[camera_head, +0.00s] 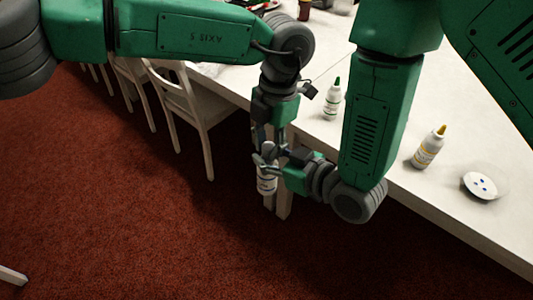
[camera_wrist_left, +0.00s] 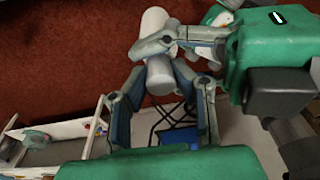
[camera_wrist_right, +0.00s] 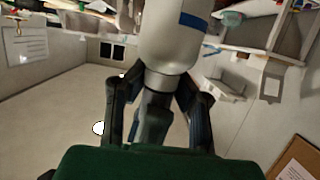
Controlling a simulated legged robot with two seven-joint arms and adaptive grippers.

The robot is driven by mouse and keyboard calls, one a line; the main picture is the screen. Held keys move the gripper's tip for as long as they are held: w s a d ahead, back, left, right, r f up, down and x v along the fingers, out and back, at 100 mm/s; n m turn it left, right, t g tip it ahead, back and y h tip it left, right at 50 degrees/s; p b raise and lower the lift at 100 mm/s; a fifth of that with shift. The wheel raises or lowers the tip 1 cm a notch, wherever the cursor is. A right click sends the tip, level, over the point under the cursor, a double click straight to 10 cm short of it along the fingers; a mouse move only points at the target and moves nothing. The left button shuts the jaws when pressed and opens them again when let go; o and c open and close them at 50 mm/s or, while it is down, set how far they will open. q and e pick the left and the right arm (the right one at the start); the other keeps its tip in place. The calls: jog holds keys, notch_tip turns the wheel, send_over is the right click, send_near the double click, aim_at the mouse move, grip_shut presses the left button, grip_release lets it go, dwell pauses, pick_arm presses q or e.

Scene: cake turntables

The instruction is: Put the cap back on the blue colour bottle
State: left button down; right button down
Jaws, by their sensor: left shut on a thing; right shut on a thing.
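The blue colour bottle (camera_head: 266,181) is white with a blue-marked label and hangs roughly upright below both grippers, off the table's edge. Its body fills the upper middle of the right wrist view (camera_wrist_right: 175,35), with a blue stripe. My right gripper (camera_head: 265,159) reaches in from the right and is shut on the bottle near its top. My left gripper (camera_head: 269,143) points down from above and is shut on a grey cylindrical piece, apparently the cap (camera_wrist_left: 160,72), in line with the bottle. Fingers hide the joint, so I cannot tell whether cap and neck touch.
A green-tipped bottle (camera_head: 332,100), a yellow-tipped bottle (camera_head: 427,150) and a white plate with blue dots (camera_head: 481,185) stand on the white table (camera_head: 390,185). White chairs (camera_head: 185,95) line its left side. Red carpet (camera_head: 120,220) below is clear.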

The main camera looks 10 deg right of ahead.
pick_arm(q)
jog(key=shift+m, duration=1)
jog(key=shift+a, duration=0.1)
jog(key=shift+w, duration=0.1)
jog(key=c, duration=1.4)
grip_release()
jog(key=shift+o, duration=0.2)
